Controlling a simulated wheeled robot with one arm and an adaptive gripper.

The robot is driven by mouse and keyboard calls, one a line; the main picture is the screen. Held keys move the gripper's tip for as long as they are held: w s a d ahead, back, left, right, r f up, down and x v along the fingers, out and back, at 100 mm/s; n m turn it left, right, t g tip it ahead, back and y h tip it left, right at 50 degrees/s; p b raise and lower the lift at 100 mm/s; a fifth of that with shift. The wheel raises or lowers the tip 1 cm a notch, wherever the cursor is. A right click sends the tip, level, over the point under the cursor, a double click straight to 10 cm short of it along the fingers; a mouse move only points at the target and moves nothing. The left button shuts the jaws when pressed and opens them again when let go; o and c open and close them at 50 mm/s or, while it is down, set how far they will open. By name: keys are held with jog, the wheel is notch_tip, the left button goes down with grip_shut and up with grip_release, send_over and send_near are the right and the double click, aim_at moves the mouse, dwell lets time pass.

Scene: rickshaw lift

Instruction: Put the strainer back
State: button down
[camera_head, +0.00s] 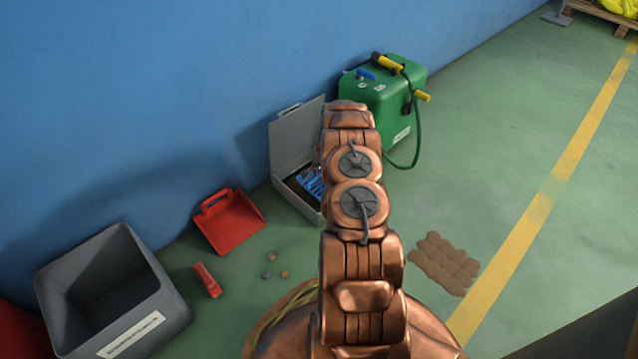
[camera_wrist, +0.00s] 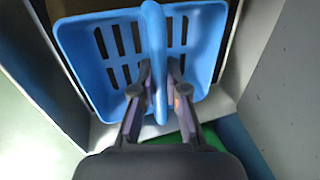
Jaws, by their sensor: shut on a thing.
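The strainer (camera_wrist: 78,65) is a blue slotted basket with a blue handle (camera_wrist: 153,30) across its middle in the wrist view. My gripper (camera_wrist: 158,85) is shut on this handle, with one finger on each side. In the head view, part of the blue strainer (camera_head: 312,183) shows at the open grey box (camera_head: 297,202), beside my arm. My gripper is hidden behind my arm there. The wrist view shows the box's pale walls around the strainer, but I cannot tell whether the strainer rests on the bottom.
The box's raised lid (camera_head: 295,138) leans near the blue wall. A green unit (camera_head: 405,95) with a hose stands behind it. A red dustpan (camera_head: 229,224), a small red object (camera_head: 207,280), several small lumps and a grey bin (camera_head: 150,305) lie left. A brown padded mat (camera_head: 445,264) lies right.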

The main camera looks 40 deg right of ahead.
notch_tip(320, 180, down, 2)
jog(key=shift+f+b, duration=0.15)
jog(key=shift+b, duration=0.15)
jog(key=c, duration=1.2)
grip_release()
